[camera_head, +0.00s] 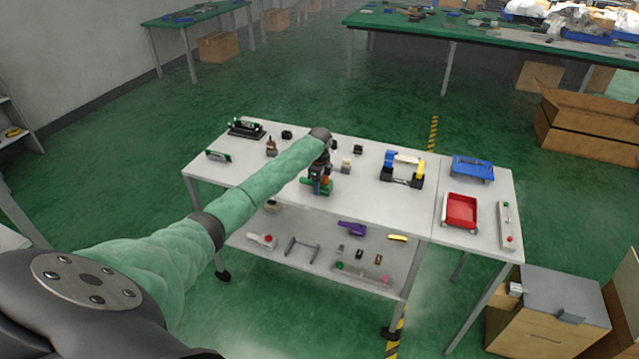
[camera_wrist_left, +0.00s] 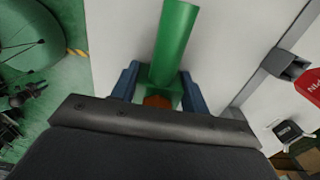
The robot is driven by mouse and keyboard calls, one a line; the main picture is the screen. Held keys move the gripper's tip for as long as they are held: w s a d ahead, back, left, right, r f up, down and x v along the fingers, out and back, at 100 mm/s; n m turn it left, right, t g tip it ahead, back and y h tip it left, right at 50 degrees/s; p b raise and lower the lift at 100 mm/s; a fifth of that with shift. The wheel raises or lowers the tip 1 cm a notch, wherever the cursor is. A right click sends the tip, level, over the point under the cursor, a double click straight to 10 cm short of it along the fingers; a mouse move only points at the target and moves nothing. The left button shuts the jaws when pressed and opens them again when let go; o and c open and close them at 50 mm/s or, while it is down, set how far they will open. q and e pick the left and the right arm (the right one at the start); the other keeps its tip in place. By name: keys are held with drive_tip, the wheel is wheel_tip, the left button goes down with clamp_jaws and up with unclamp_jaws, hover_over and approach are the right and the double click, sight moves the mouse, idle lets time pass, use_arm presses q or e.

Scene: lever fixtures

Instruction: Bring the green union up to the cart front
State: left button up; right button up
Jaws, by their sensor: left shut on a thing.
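The green union (camera_head: 312,188) is by the front edge of the white cart top (camera_head: 375,208). My left gripper (camera_head: 319,178) reaches down over the cart and is shut on the union. In the left wrist view the union (camera_wrist_left: 174,45) shows as a green tube with an orange-brown part near its base, between the blue fingers of the left gripper (camera_wrist_left: 158,90). I cannot tell whether the union touches the cart top or is slightly above it. My right gripper is not in view.
Small dark and tan parts stand behind the gripper. The lower shelf (camera_head: 320,262) holds several items.

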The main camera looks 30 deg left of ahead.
use_arm(q)
drive_tip(key=shift+f, duration=0.1)
drive_tip(key=o, duration=1)
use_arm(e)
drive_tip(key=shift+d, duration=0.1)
use_arm(q)
drive_tip(key=shift+r, duration=0.55)
wheel_tip(320, 180, up, 10)
drive_tip(key=b, duration=0.3)
drive_tip(key=shift+f+b, duration=0.15)
drive_tip(key=shift+b, duration=0.15)
drive_tip(key=shift+r, duration=0.75)
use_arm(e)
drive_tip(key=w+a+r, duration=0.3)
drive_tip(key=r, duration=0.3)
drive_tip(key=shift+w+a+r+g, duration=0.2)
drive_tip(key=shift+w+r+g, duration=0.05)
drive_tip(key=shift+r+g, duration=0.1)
use_arm(q)
drive_tip(key=shift+f, duration=0.15)
